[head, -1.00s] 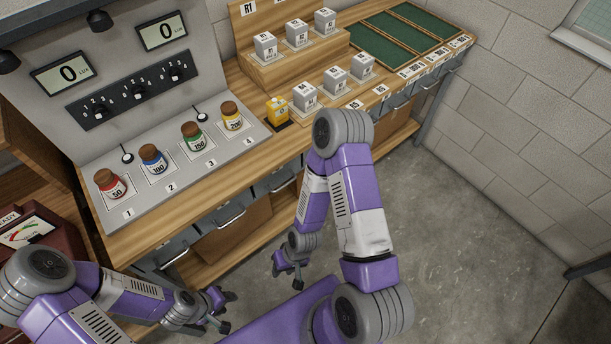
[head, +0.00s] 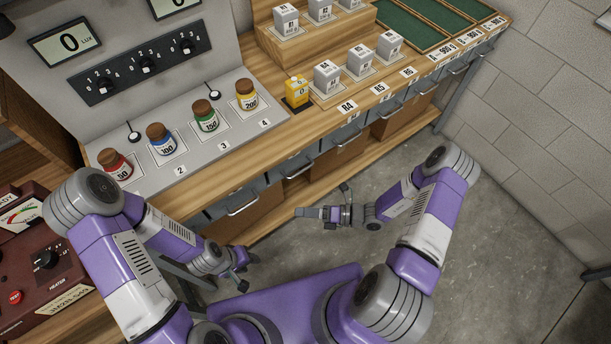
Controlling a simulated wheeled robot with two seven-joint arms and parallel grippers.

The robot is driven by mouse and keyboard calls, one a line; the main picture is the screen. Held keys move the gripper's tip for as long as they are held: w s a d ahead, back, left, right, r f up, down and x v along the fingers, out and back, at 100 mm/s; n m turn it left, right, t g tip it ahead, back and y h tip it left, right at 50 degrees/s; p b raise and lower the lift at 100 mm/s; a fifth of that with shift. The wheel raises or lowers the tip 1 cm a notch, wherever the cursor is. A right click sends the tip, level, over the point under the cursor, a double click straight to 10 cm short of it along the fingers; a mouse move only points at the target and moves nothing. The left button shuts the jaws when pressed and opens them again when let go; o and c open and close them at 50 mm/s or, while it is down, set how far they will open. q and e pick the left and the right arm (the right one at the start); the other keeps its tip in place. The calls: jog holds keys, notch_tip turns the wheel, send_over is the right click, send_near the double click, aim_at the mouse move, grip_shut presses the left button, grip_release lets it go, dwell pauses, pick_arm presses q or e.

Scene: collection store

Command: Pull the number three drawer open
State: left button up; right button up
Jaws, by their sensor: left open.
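A row of grey drawers with bar handles runs under the front edge of the wooden bench. One drawer (head: 232,198) at the left stands below the jar labelled 150, and another drawer (head: 290,165) is to its right. I can read no numbers on the drawer fronts, so I cannot tell which is number three. All drawers look shut. My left gripper (head: 248,272) is open and empty, low in front of the bench. My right gripper (head: 318,213) is in front of the drawers, pointing left, touching no handle; its finger opening is unclear.
Jars labelled 50, 100, 150 and 200 (head: 246,96) stand on a grey panel. A yellow block (head: 296,91) and grey blocks (head: 327,76) sit on the bench. A dark red heater box (head: 50,255) is at the left. Floor (head: 500,240) is free at the right.

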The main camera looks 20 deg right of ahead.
jog(key=w+d+m+t+h, duration=0.2)
jog(key=w+d+m+t, duration=0.4)
jog(key=d+m+t, duration=0.15)
jog(key=w+a+r+m+b, duration=0.1)
jog(key=w+a+r, duration=0.1)
jog(key=w+a, duration=0.2)
jog(key=shift+w+r+h, duration=0.15)
jog(key=shift+w+h, duration=0.15)
jog(key=shift+w, duration=0.45)
jog(key=shift+t, duration=0.25)
grip_shut()
